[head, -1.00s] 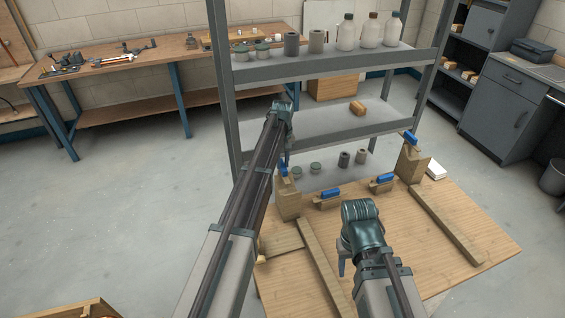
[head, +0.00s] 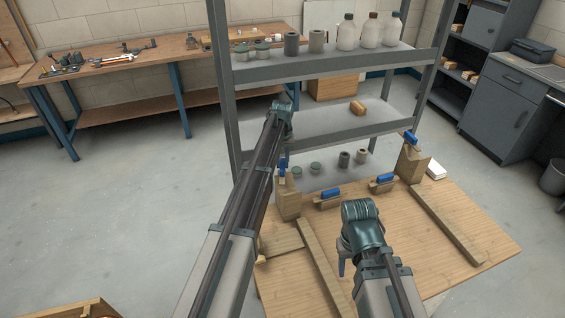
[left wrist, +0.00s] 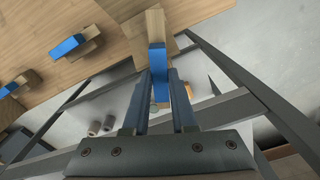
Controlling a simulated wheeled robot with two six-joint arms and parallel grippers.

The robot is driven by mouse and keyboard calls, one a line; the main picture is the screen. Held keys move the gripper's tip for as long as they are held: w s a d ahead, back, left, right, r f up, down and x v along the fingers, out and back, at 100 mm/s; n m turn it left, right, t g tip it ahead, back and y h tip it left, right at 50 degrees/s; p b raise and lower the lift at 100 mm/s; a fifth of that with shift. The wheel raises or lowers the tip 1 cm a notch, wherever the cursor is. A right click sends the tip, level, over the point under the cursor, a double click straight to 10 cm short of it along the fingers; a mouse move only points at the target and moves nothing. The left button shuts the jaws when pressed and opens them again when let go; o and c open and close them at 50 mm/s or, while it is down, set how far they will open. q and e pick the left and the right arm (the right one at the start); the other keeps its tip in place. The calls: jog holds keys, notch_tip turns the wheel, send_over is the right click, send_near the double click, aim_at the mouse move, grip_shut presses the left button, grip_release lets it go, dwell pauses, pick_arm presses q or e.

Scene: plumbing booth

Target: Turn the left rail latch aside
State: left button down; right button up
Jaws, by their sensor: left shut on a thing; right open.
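The left rail latch is a blue handle (head: 283,164) on a wooden post (head: 289,203) at the left back corner of the wooden board. In the left wrist view the blue latch (left wrist: 157,62) sits between the two fingers of my left gripper (left wrist: 160,78), which is shut on it. In the head view my left arm hides most of that gripper. My right gripper (head: 342,266) is open and empty above the board, mostly hidden behind its own wrist.
Two blue-handled blocks (head: 329,197) (head: 383,183) lie along the board's back edge, and another blue latch (head: 410,138) tops the right post. Wooden rails (head: 447,224) run along the board (head: 480,215). A grey shelf unit (head: 335,62) stands close behind with bottles and pipe pieces.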

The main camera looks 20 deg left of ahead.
aim_at(282, 164)
pick_arm(q)
jog(key=m, duration=1.3)
jog(key=shift+m, duration=0.4)
dwell(0.4)
jog(key=c, duration=0.7)
grip_release()
jog(key=shift+r, duration=0.15)
notch_tip(282, 164, up, 14)
jog(key=p, duration=1.4)
jog(key=shift+f, duration=0.2)
